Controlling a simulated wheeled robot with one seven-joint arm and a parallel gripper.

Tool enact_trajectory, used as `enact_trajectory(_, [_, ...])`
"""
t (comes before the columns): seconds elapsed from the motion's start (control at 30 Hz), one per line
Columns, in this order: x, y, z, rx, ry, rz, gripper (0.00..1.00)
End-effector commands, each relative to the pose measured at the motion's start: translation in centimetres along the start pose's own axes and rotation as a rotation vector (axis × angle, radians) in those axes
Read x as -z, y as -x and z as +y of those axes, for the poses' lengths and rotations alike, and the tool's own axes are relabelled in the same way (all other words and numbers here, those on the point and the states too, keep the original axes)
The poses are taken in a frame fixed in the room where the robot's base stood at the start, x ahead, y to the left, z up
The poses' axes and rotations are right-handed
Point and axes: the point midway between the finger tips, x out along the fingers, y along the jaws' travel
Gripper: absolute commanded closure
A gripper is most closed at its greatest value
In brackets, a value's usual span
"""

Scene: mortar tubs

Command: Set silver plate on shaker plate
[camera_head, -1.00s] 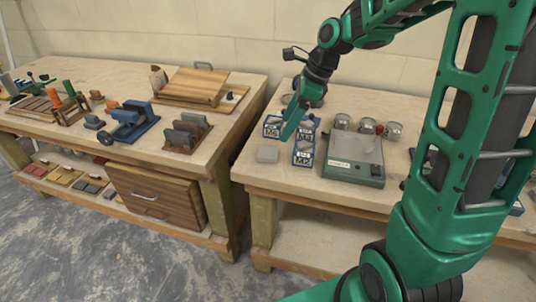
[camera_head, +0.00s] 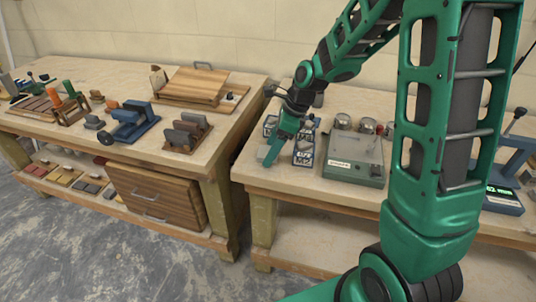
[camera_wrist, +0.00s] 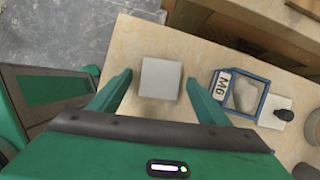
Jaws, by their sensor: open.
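The silver plate (camera_wrist: 160,78), a small pale grey square, lies flat on the right workbench near its front left corner. In the wrist view it sits between my two spread fingertips, with gaps on both sides. My gripper (camera_head: 270,158) is open and points down over it; in the head view the gripper covers most of the plate. The shaker plate appears to be the flat top (camera_head: 356,147) of the grey-green labelled box to the right of the gripper. Nothing lies on the front part of that top.
Blue-framed trays, one marked M6 (camera_wrist: 240,93), stand just right of the silver plate, between it and the shaker. Round metal-topped jars (camera_head: 342,122) stand at the shaker's back. A blue device with a green display (camera_head: 503,197) is further right. The left bench (camera_head: 225,125) is separated by a gap.

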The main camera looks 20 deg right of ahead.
Motion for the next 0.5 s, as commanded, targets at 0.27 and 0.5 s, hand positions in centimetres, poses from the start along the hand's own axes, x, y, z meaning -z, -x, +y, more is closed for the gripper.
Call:
enact_trajectory(0.27, [0.02, -0.01, -0.01, 0.001, 0.0, 0.0, 0.46])
enact_trajectory(0.5, [0.0, 0.02, -0.03, 0.001, 0.0, 0.0, 0.83])
